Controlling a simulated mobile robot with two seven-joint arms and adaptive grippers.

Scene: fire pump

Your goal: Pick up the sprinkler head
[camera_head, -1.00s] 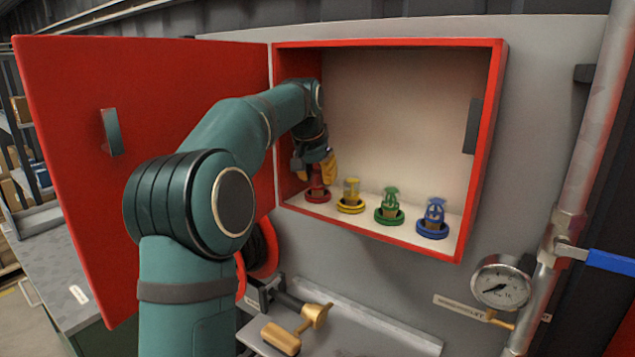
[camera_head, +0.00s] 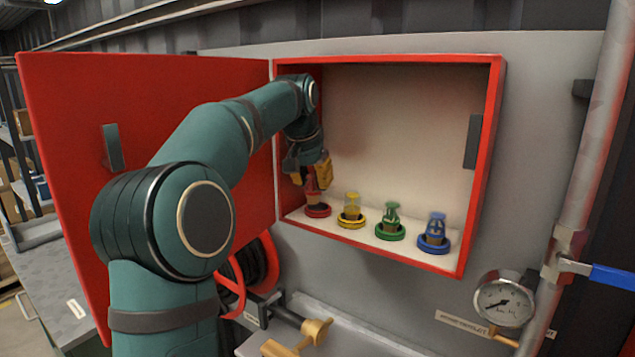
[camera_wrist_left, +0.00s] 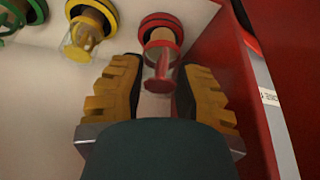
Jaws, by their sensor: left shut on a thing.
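My left gripper (camera_head: 311,176) is inside the red cabinet at its left end, pointing down. Its yellow-padded fingers are shut on the red sprinkler head (camera_head: 311,187). In the left wrist view, the red sprinkler head (camera_wrist_left: 161,78) lies between the two fingers of the gripper (camera_wrist_left: 158,92). In the head view it appears slightly raised, with its tan lower part showing above the red ring (camera_head: 317,211). The fingers hide part of it. My right gripper is not in view.
Yellow (camera_head: 351,208), green (camera_head: 391,217) and blue (camera_head: 435,229) sprinkler heads stand in a row on the cabinet floor. The open red door (camera_head: 190,110) is at left. A gauge (camera_head: 503,303) and pipe (camera_head: 585,160) are at right. The cabinet's upper middle is clear.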

